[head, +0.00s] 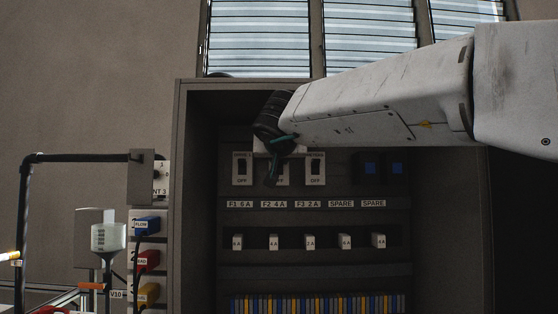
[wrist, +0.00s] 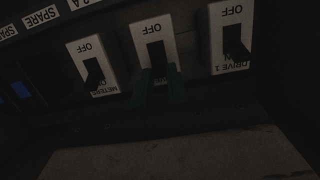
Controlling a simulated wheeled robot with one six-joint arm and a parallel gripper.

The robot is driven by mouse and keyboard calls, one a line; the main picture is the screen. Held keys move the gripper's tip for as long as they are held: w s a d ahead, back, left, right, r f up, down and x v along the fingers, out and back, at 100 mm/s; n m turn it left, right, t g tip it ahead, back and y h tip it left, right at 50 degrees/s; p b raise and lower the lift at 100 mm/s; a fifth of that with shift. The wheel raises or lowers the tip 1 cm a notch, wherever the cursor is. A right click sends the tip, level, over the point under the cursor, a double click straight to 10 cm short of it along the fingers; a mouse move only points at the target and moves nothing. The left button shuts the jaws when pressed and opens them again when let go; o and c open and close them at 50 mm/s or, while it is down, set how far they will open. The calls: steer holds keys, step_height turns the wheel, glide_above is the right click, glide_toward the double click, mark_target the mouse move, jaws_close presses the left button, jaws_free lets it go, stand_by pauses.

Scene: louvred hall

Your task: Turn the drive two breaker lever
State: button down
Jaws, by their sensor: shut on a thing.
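The drive two breaker is the middle of three white-faced breakers; its plate (wrist: 151,35) shows an OFF mark in the wrist view. Its own name label is hidden. Its dark lever (wrist: 157,60) stands at the end away from OFF, between my fingers. My gripper (wrist: 162,90) has dark green fingers shut on this lever. In the head view my gripper (head: 276,168) covers most of the middle breaker.
The DRIVE 1 breaker (head: 242,169) and METERS breaker (head: 315,169) stand close on either side, levers away from OFF. Fuses (head: 310,241) and terminals (head: 318,304) sit below. The cabinet's left wall (head: 180,200) bounds the space. Coloured connectors (head: 147,258) are outside, left.

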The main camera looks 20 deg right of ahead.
steer(key=shift+r, duration=0.1)
stand_by(0.3)
steer(key=c, duration=1.4)
jaws_free()
steer(key=shift+o, duration=0.2)
steer(key=v, duration=0.7)
steer(key=shift+s, duration=0.35)
steer(key=shift+a, duration=0.1)
